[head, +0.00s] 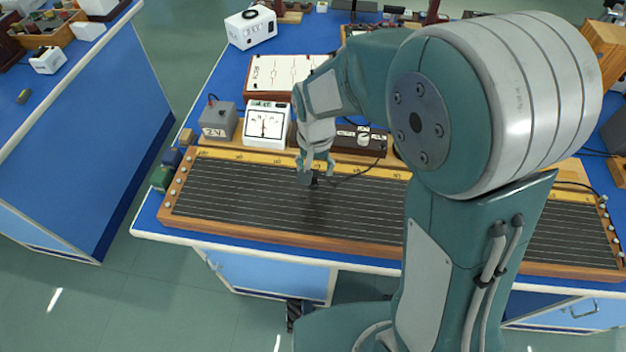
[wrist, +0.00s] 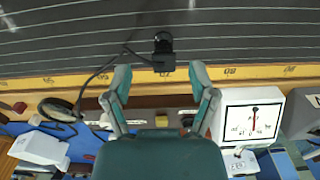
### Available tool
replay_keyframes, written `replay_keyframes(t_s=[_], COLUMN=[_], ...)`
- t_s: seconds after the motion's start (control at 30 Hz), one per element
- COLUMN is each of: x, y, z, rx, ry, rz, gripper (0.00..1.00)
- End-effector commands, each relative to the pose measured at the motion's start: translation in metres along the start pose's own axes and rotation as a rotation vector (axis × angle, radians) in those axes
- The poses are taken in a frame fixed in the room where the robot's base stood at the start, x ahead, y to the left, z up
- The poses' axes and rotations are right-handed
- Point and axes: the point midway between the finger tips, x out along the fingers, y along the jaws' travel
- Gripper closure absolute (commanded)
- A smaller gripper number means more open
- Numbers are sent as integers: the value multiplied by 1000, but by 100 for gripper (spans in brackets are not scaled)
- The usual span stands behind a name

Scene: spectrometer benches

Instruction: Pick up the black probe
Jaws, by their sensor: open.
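The wire board (head: 260,200) with its wooden frame spans the bench. Behind it stand a white dial meter (head: 265,126), a grey box (head: 219,120) and a dark control box (head: 350,140). The probe's cable (wrist: 95,78) loops beside my gripper. Another blue bench (head: 80,140) stands left across an aisle.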

Motion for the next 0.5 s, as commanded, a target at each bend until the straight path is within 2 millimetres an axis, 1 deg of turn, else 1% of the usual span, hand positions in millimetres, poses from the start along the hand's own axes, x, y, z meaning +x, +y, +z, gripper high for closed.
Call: replay_keyframes(t_s=[0.13,0.3,0.4,0.5], x=[15,42,51,54], y=[-2,-5,-5,-5], z=[-1,-4,-5,-4], rx=[-1,-1,-1,0], ry=[-3,-3,-1,0], rz=[2,2,1,0], gripper=[27,27,27,27])
